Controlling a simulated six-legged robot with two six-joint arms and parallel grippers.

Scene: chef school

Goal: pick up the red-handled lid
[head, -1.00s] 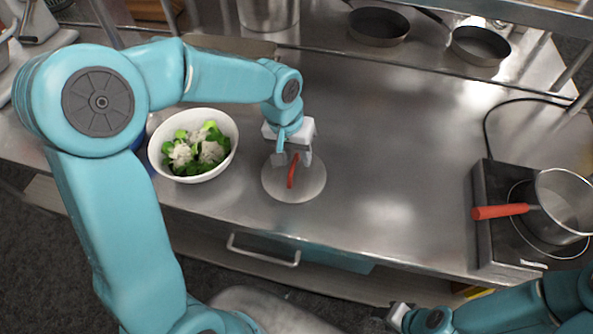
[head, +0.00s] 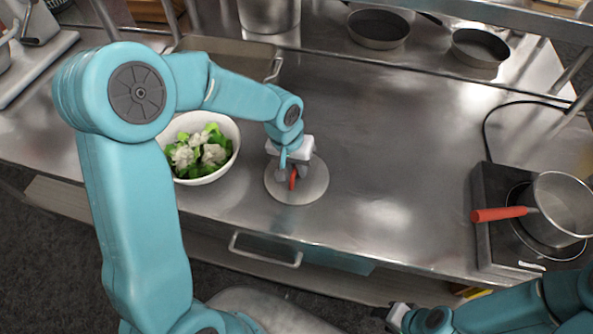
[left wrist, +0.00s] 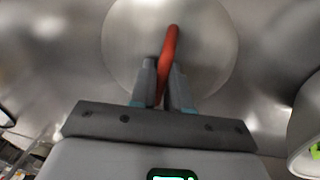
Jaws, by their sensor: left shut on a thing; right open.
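The round metal lid (head: 312,190) with its red handle (head: 292,181) is at the middle of the steel counter, right of the vegetable bowl. My left gripper (head: 292,174) is over the lid and shut on the red handle. In the left wrist view, the two fingers (left wrist: 164,88) close on either side of the red handle (left wrist: 171,45), and the lid (left wrist: 125,40) spreads out behind it. I cannot tell whether the lid touches the counter. My right gripper (head: 394,314) is at the bottom, below the counter's front edge, and open.
A white bowl of broccoli and cauliflower (head: 226,128) stands close to the left of the lid. A pot (head: 562,205) with a red handle sits on a burner (head: 490,190) at the right. Two pans (head: 380,30) are at the back. The counter's middle (head: 400,130) is clear.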

